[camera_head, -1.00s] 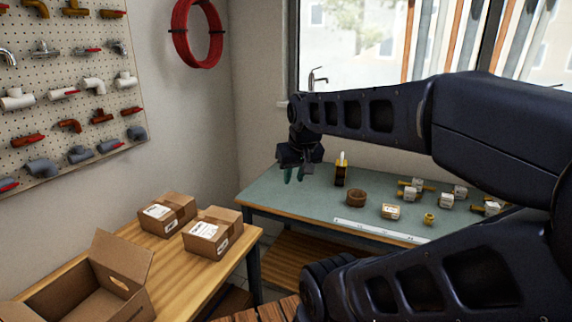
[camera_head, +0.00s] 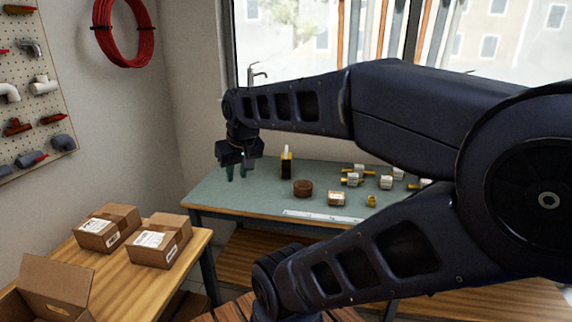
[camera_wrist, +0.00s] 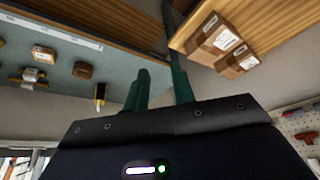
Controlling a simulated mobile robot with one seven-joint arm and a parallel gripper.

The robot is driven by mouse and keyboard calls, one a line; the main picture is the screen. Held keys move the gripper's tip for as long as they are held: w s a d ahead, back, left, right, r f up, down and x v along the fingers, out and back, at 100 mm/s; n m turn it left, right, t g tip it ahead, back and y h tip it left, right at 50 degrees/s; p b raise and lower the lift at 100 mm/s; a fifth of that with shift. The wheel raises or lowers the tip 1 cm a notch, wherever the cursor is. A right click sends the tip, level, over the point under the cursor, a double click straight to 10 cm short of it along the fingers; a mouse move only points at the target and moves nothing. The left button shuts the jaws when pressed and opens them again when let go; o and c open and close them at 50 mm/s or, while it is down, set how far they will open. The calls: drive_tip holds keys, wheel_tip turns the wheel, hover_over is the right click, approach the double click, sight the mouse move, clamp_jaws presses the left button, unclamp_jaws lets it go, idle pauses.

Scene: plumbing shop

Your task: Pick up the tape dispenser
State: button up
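No object shows clearly as a tape dispenser. A round brown item (camera_head: 303,188) on the green bench top may be it or a tape roll, but I cannot tell; it also shows in the wrist view (camera_wrist: 83,70). Behind it to the left stands an upright black and yellow item (camera_head: 286,165), also in the wrist view (camera_wrist: 100,92). My gripper (camera_head: 236,177) hangs fingers down over the bench's left part, left of both items. In the wrist view its two green fingers (camera_wrist: 160,72) are apart with nothing between them.
The green bench (camera_head: 225,203) also bears a small labelled box (camera_head: 336,199), a yellow fitting (camera_head: 371,201), a white ruler (camera_head: 320,216) and several fittings at the back right. A wooden table (camera_head: 120,268) with closed cartons (camera_head: 108,228) and an open carton (camera_head: 55,285) stands front left.

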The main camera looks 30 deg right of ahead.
drive_tip(key=o, duration=1.2)
drive_tip(key=shift+c, duration=0.2)
